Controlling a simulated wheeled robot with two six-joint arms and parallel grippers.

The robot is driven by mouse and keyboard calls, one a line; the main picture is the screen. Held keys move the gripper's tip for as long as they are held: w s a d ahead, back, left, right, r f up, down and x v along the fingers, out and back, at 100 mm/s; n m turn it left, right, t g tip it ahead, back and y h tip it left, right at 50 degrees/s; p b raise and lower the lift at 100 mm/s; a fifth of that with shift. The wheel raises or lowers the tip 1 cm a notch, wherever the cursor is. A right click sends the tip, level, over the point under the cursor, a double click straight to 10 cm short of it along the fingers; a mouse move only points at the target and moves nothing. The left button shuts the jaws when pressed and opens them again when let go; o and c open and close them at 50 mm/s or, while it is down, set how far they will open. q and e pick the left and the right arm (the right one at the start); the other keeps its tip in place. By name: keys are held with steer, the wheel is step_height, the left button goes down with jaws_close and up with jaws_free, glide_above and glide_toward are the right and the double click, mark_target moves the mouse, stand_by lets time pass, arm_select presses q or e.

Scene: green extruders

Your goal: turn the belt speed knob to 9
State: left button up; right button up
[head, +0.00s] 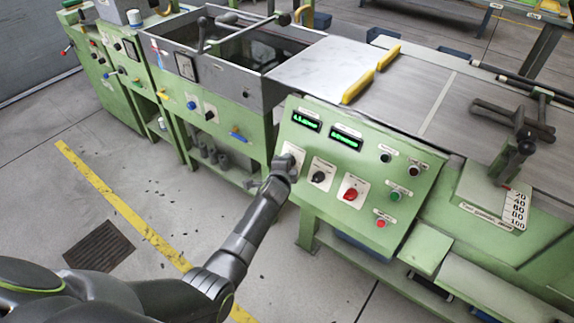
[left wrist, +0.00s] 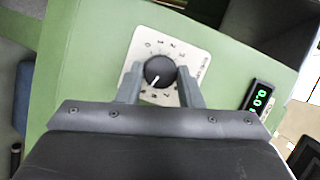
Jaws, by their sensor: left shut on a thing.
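A round black knob (left wrist: 159,68) with a white pointer line sits on a white numbered dial plate (left wrist: 140,48) in the left wrist view. The pointer slants toward the lower left; the number it faces is too small to read surely. The plate's label is tilted and unclear. My left gripper (left wrist: 159,82) has one finger on each side of the knob, shut on it. In the head view my left gripper (head: 285,164) reaches the leftmost knob place on the green control panel (head: 325,208) and hides the knob. My right gripper is in neither view.
Right of it on the panel are a black knob (head: 319,176), a red knob (head: 351,193), and several buttons. Two green displays (head: 307,120) sit above. A grey tank (head: 215,70) stands behind left; a conveyor bed (head: 435,95) lies behind right. Floor in front is open.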

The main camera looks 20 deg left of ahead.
arm_select(q)
steer(key=o, duration=1)
steer(key=p+v, duration=0.5)
steer(key=v, duration=1.2)
steer(key=shift+s+r, duration=0.1)
steer(key=shift+s, duration=0.1)
